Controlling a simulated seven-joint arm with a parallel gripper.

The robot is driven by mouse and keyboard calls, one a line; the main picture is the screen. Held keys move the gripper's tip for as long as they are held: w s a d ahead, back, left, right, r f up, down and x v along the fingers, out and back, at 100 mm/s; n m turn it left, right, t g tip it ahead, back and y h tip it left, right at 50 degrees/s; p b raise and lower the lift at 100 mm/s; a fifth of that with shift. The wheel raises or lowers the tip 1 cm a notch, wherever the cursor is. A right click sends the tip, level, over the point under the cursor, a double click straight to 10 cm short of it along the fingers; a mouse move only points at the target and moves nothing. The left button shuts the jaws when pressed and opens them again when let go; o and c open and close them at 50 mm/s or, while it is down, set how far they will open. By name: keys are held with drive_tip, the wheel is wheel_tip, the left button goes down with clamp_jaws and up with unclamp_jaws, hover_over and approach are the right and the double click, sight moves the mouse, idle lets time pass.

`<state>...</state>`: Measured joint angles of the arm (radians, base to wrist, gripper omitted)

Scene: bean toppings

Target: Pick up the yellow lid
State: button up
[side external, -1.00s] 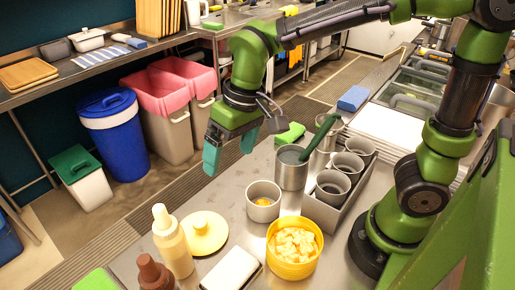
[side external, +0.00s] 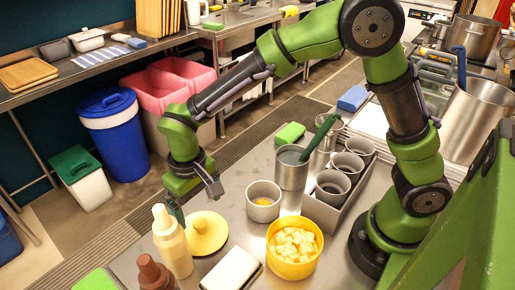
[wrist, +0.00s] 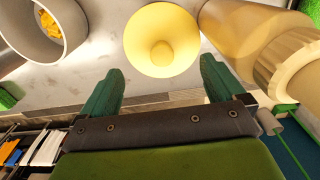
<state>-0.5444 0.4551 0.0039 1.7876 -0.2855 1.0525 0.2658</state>
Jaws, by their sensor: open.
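The yellow lid (side external: 206,232) lies flat on the steel counter, a round disc with a raised knob in its middle. In the wrist view the lid (wrist: 161,40) is at the top centre, ahead of and between my two green fingers. My gripper (wrist: 161,84) is open with nothing between its fingers. In the side view my gripper (side external: 196,203) hangs just behind the lid, low near the counter's far edge. One finger is partly hidden behind the cream bottle (side external: 171,243).
The cream bottle stands close beside the lid. A yellow tub (side external: 293,262) of pale chunks, a white block (side external: 231,269), a brown bottle (side external: 154,274) and a grey bin of cups (side external: 327,216) are nearby.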

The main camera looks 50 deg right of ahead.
sight(200, 221)
wheel_tip(200, 221, down, 7)
drive_tip(key=shift+w+a+r, duration=0.1)
drive_tip(key=shift+r, duration=0.1)
idle(0.3)
drive_tip(key=c, duration=1.5)
